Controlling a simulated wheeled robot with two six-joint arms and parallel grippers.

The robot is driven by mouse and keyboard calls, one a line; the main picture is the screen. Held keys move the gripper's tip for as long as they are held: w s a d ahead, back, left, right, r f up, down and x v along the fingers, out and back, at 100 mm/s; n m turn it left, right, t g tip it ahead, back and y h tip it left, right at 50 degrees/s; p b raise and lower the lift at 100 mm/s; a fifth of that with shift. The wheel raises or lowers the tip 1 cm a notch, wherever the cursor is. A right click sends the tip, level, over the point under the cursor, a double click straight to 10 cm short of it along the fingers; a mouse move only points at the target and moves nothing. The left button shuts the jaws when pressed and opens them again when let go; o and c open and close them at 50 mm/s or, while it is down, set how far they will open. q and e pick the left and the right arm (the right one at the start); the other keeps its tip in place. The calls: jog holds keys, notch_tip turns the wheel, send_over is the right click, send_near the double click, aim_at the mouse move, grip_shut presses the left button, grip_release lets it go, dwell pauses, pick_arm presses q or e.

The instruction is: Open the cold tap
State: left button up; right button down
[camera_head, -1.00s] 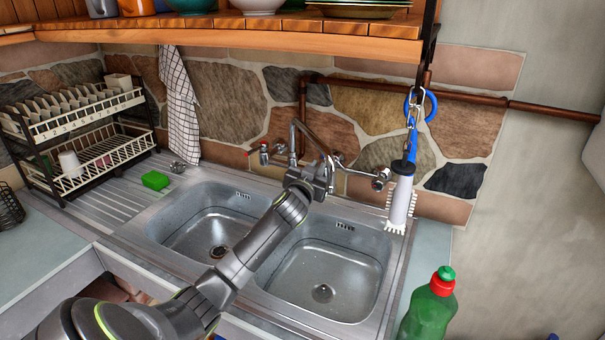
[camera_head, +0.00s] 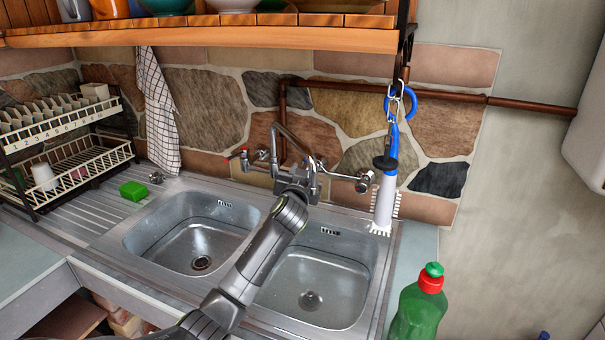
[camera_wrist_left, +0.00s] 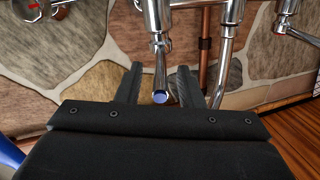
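The wall-mounted mixer tap (camera_head: 290,140) is on the stone wall behind the sink. The cold tap lever, with a blue end (camera_wrist_left: 160,97), shows in the left wrist view between the fingers of my left gripper (camera_wrist_left: 158,85). The fingers are open, with a gap on both sides of the lever. The hot lever, with a red end (camera_head: 237,154), is to the left in the head view. In the head view my left gripper (camera_head: 312,168) is in front of the tap and hides the cold lever. My right gripper is not in view.
A double steel sink (camera_head: 318,285) lies below. A brush (camera_head: 385,195) hangs at the right from a blue hook. A green bottle (camera_head: 418,305) stands at the front right. A green sponge (camera_head: 134,190) and a dish rack (camera_head: 70,160) are at the left. A wooden shelf (camera_head: 215,34) is above.

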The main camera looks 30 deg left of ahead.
pick_arm(q)
jog(key=b+v, duration=0.2)
jog(key=v, duration=1.5)
jog(key=shift+s+b, duration=0.2)
jog(key=shift+b, duration=0.2)
jog(key=shift+d, duration=0.15)
jog(key=shift+c, duration=0.2)
